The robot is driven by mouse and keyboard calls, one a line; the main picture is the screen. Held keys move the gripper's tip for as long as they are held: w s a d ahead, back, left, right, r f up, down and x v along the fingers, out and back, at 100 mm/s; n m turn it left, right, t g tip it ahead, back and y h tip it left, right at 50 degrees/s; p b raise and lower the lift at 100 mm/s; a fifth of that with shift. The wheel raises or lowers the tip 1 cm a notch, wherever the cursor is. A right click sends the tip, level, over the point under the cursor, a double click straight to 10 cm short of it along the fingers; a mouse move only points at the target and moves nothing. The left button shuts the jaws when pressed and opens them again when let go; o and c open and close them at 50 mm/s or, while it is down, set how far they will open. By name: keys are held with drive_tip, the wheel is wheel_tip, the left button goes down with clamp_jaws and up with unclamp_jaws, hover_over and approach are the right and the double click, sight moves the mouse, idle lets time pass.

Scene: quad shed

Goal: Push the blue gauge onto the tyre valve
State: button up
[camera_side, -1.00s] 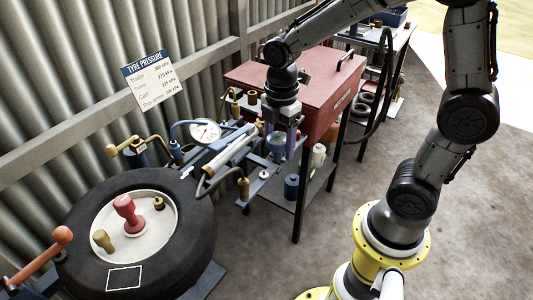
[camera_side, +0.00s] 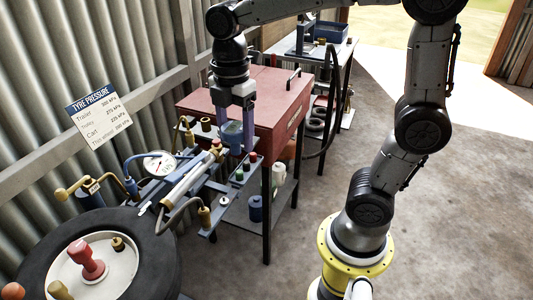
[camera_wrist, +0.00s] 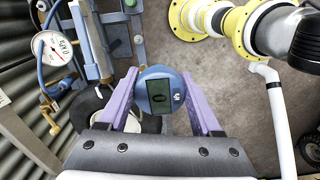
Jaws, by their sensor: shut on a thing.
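The blue gauge (camera_side: 232,133) is held between my gripper's fingers (camera_side: 237,148), above the tool rack and beside the red cabinet. In the wrist view its round body and small dark display (camera_wrist: 160,96) sit between the two purple fingers (camera_wrist: 160,100). The tyre (camera_side: 160,255) lies flat at lower left, well away from the gauge. Its pale hub carries a red knob (camera_side: 88,260), a short brass fitting (camera_side: 118,243) and an olive one at the frame edge. I cannot tell for sure which is the valve.
A rack with a white dial gauge (camera_side: 160,164), hoses and brass fittings stands between tyre and cabinet (camera_side: 225,98). A blue cylinder (camera_side: 255,208) is on the cabinet's lower shelf. A sign (camera_side: 98,112) hangs on the corrugated wall. Open floor lies right of the cabinet.

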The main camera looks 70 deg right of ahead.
drive_tip(key=w+a+n, duration=0.1)
drive_tip(key=w+a, duration=0.4)
drive_tip(key=w, duration=0.3)
drive_tip(key=w+a+n, duration=0.1)
drive_tip(key=w+a, duration=0.5)
drive_tip(key=w, duration=0.2)
drive_tip(key=w+a+f, duration=0.1)
drive_tip(key=a+f, duration=0.2)
drive_tip(key=w+a+f+n, duration=0.1)
drive_tip(key=a+f, duration=0.2)
drive_tip(key=a, duration=0.1)
drive_tip(key=w+a+f+n, duration=0.1)
drive_tip(key=a+f, duration=0.2)
drive_tip(key=a, duration=0.1)
drive_tip(key=shift+w, duration=0.4)
drive_tip(key=shift+f, duration=2.65)
drive_tip(key=shift+f, duration=0.7)
drive_tip(key=o, duration=1.1)
drive_tip(key=shift+o, duration=0.2)
